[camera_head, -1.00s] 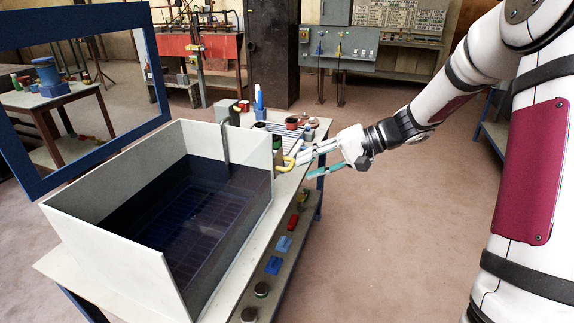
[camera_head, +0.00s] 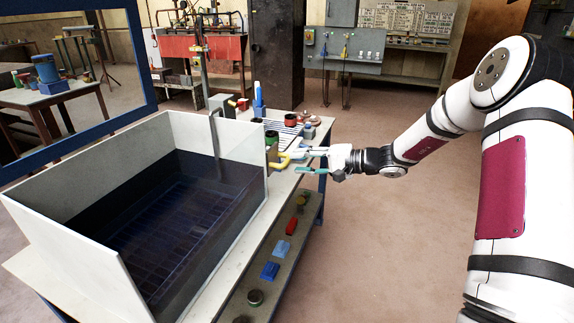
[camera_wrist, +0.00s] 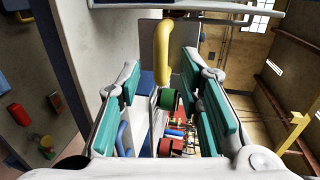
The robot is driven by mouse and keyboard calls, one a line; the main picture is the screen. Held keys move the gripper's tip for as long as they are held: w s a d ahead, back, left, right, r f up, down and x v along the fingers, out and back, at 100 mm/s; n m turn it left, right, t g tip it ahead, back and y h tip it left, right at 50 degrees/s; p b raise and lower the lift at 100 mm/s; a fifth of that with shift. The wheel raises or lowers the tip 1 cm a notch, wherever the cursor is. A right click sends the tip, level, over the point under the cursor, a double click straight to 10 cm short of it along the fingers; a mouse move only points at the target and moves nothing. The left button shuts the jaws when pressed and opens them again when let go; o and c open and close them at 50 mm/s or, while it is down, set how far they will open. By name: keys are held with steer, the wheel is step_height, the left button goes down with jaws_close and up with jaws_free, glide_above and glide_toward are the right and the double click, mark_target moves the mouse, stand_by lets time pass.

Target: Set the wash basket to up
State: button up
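The wash tank (camera_head: 60,257) is a pale open box on the bench at left, with dark blue liquid inside. The wash basket (camera_head: 170,215) shows as a dark grid low in the tank, under the liquid. A yellow handle (camera_head: 279,161) sticks out at the tank's right side, mounted by a grey plate (camera_wrist: 151,40). My gripper (camera_head: 300,160) is just right of the handle, fingers pointing at it. In the wrist view the teal-padded fingers are apart, and the yellow handle (camera_wrist: 163,58) shows between and beyond their tips. I cannot tell whether they touch it.
Cans and small parts, including a green-black can (camera_head: 272,138), stand on the bench behind the handle. A lower shelf (camera_head: 285,250) holds blue and red parts. A blue frame (camera_head: 128,120) rises at left. Floor to the right is clear.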

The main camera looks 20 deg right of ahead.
mark_target(287, 159)
steer(key=shift+b+x, duration=0.35)
steer(key=shift+x, duration=2.15)
jaws_close()
steer(key=shift+r, duration=0.1)
